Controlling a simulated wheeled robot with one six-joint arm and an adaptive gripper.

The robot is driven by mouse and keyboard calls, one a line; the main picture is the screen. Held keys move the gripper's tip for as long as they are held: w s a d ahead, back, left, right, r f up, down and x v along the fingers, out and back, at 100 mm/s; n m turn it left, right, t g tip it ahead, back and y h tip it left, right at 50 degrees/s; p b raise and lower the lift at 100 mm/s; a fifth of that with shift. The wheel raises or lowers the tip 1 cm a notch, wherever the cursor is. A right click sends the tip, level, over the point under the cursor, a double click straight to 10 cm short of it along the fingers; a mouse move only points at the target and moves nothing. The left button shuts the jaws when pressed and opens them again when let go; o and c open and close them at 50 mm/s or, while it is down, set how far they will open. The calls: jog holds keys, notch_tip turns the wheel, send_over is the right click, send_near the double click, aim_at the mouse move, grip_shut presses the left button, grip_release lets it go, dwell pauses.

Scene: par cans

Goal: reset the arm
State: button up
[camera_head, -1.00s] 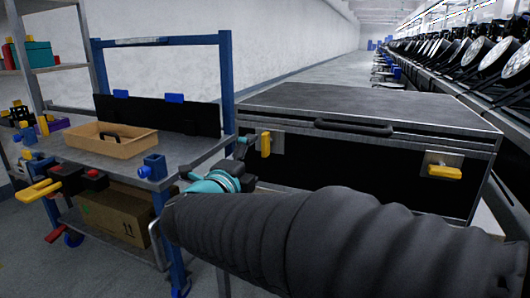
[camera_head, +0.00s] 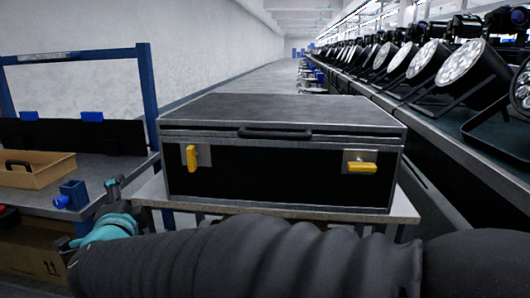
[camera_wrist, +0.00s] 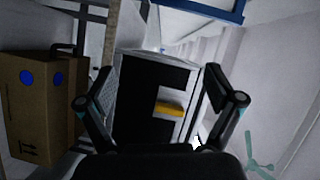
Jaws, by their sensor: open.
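My gripper (camera_wrist: 158,82) is open and empty in the wrist view, with its two fingers spread apart. The black case (camera_wrist: 138,100) with a yellow latch (camera_wrist: 170,108) shows between and beyond the fingers. In the head view my arm, in a dark ribbed sleeve, runs across the bottom, with a teal wrist part at the lower left. My gripper's fingers are hard to make out there. The closed black case (camera_head: 280,175) stands behind the arm, with a handle and two yellow latches on its front.
The case rests on a light table (camera_head: 400,208). To the left is a blue-framed workbench (camera_head: 95,180) with a wooden tray (camera_head: 40,175). A cardboard box (camera_wrist: 35,100) shows left in the wrist view. Par cans (camera_head: 470,72) line a long bench at right. An open aisle runs behind the case.

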jog(key=s+d+f+n+g+y+p, duration=0.15)
jog(key=s+f+n+g+y, duration=0.25)
jog(key=s+f+n+g, duration=0.55)
jog(key=s+d+n+g+h+p, duration=0.1)
jog(key=s+d+n+h+p, duration=0.15)
jog(key=d, duration=0.85)
jog(key=s+d+r+n+g+h+p, duration=0.1)
jog(key=d+h+p, duration=0.15)
jog(key=d, duration=0.95)
jog(key=s+d+n+h+p, duration=0.1)
jog(key=s+d+n+h, duration=0.15)
jog(key=d, duration=0.85)
jog(key=d+r+m+t+h+p, duration=0.1)
jog(key=d+r+m, duration=0.1)
jog(key=d, duration=0.3)
jog(key=s+d+r+m+h+p, duration=0.1)
jog(key=d+r+m+p, duration=0.1)
jog(key=d, duration=0.4)
jog(key=shift+s+r+t, duration=0.15)
jog(key=shift+r+t, duration=0.2)
jog(key=shift+r, duration=0.55)
jog(key=shift+a+m+h, duration=0.1)
jog(key=shift+m+h, duration=0.15)
